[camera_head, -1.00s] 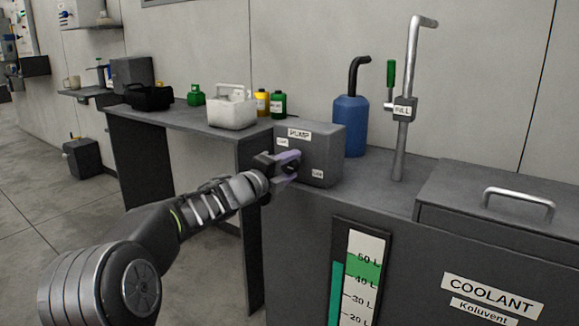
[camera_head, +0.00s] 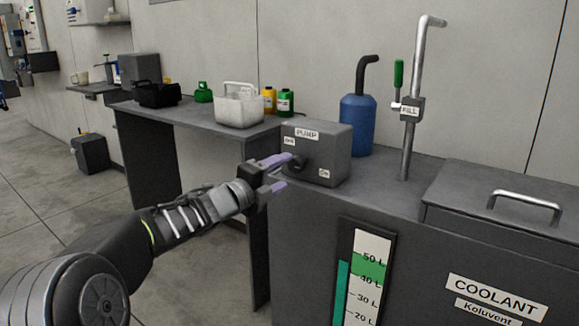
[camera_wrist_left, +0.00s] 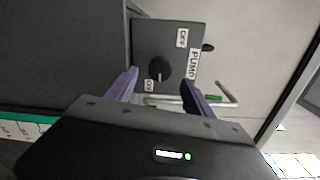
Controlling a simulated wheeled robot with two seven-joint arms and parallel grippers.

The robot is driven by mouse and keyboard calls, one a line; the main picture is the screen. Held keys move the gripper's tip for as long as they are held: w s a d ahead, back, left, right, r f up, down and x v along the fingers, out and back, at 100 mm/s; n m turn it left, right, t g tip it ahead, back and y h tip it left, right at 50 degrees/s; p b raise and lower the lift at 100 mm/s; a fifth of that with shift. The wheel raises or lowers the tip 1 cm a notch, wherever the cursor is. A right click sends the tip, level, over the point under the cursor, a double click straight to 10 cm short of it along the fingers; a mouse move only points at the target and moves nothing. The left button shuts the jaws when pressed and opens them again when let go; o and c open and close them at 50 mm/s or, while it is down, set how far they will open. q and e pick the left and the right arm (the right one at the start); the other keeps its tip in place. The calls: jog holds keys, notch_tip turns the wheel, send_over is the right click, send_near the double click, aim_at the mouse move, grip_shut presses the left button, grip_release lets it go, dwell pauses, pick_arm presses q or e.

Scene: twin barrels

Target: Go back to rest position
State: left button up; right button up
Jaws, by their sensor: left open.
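My left gripper (camera_head: 276,174) is open and empty in the head view, just in front and to the left of the grey pump box (camera_head: 333,142). Its purple-grey fingers stand apart and point toward the box. The box has a black round knob (camera_head: 297,162) and labels for PUMP, OFF and ON. In the left wrist view the knob (camera_wrist_left: 158,70) lies ahead of the fingers, between their lines and clear of them. My right gripper shows in neither view.
The pump box sits on the coolant tank (camera_head: 450,262), which has a level gauge (camera_head: 366,275) and a handled lid (camera_head: 500,200). A blue bottle (camera_head: 357,122) and a fill pipe (camera_head: 411,140) stand behind. A side table (camera_head: 190,115) holds a white canister (camera_head: 240,108).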

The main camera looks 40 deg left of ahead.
pick_arm(q)
jog(key=shift+s, duration=0.4)
dwell(0.3)
